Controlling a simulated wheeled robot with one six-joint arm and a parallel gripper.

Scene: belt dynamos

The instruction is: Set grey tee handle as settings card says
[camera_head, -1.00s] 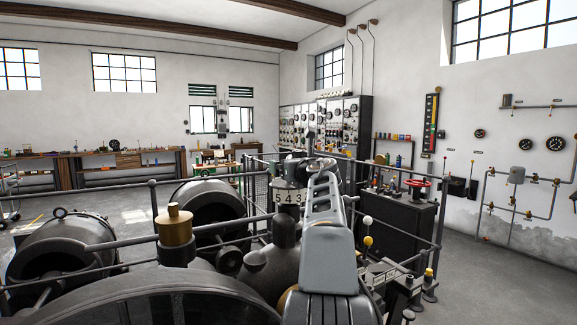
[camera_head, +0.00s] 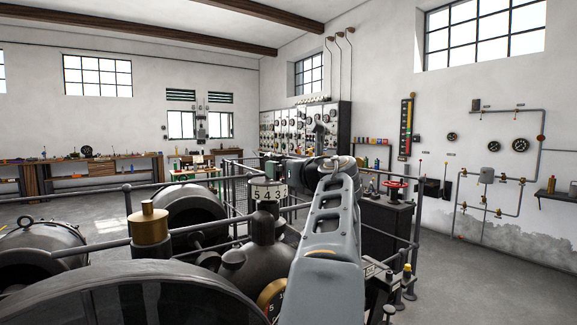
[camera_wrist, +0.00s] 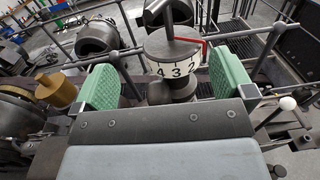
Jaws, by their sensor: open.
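A white drum dial with black numbers (camera_wrist: 172,70) stands on a dark post; 4, 3 and 2 are readable in the wrist view. A grey bar and hub (camera_wrist: 172,48) sit on top of it; I take this for the grey tee handle, but its full shape is unclear. A red pointer (camera_wrist: 207,41) lies at its right side. The dial also shows in the head view (camera_head: 268,192). My gripper (camera_wrist: 165,68) is open, its green pads on either side of the dial in the picture. Contact is not visible. I cannot make out a settings card.
A brass cylinder (camera_head: 150,226) and dark round machines (camera_head: 190,212) stand left of my arm. Grey railings (camera_head: 232,178) run around the dial. A dark cabinet with a red handwheel (camera_head: 394,187) is to the right. Open floor (camera_head: 480,280) lies at the far right.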

